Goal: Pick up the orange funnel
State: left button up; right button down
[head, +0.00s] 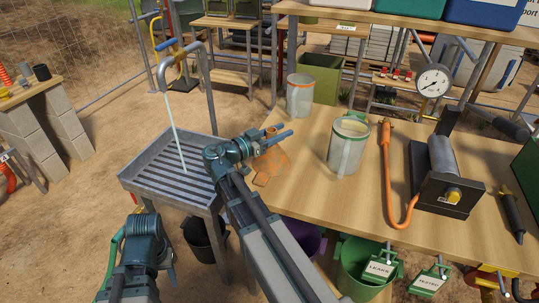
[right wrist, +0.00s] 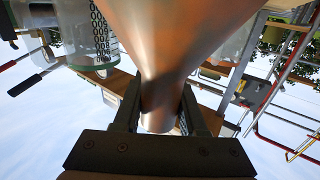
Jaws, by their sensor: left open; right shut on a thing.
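The orange funnel (head: 270,162) shows in the head view at the left end of the wooden table, partly hidden by my right gripper (head: 273,137). In the right wrist view, the funnel (right wrist: 165,35) fills the upper middle, its wide cone toward the top and its narrow spout between the two dark fingers (right wrist: 160,108). My right gripper is shut on this spout. Whether the funnel touches the tabletop is not clear. My left gripper (head: 145,232) is at the lower left of the head view, empty and away from the funnel; its fingers are hard to make out.
A clear jug with a green rim (head: 348,145) and one with an orange rim (head: 300,95) stand on the table (head: 300,190).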

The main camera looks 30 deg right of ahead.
jog(key=shift+r, duration=0.15)
jog(key=shift+r+p, duration=0.55)
jog(key=shift+p, duration=0.2)
jog(key=s+a+r+p, duration=0.3)
jog(key=s+a, duration=0.7)
jog(key=s, duration=0.2)
jog(key=shift+a+r, duration=0.2)
jog(key=shift+r, duration=0.1)
jog(key=shift+s, duration=0.1)
jog(key=c, duration=1.1)
grip_release()
grip_shut()
